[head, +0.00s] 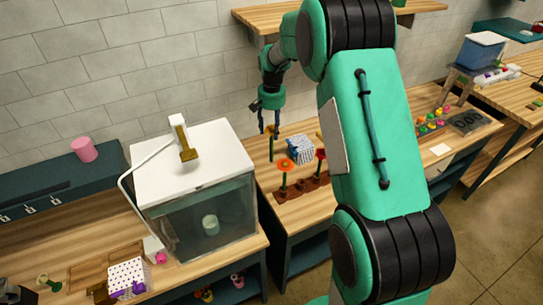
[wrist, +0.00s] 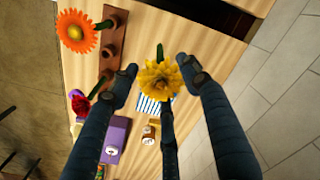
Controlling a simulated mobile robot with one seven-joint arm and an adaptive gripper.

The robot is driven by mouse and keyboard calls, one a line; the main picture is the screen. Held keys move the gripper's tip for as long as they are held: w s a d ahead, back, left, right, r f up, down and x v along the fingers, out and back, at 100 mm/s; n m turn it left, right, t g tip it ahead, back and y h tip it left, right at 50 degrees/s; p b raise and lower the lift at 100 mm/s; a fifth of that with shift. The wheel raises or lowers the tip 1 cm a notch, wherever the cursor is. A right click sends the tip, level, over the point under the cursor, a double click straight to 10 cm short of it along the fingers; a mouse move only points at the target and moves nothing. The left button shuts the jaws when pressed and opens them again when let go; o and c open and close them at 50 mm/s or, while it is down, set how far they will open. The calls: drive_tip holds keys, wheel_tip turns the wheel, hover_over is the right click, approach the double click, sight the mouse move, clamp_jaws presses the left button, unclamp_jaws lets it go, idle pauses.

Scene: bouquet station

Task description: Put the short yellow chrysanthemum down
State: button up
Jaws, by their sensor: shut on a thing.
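I cannot tell whether the stem's end touches the bench.
A brown wooden holder (head: 291,193) with an orange flower (head: 285,165) and a red flower (head: 321,154) stands nearby. A glass-walled cabinet with a white top (head: 190,160) stands to the left.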

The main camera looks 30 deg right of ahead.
sight(272, 138)
drive_tip(key=shift+f, duration=1.85)
drive_tip(key=shift+f, duration=2.55)
drive_tip(key=o, duration=1.1)
wheel_tip(272, 138, up, 12)
drive_tip(key=shift+s+r, duration=0.1)
drive_tip(key=shift+r, duration=0.05)
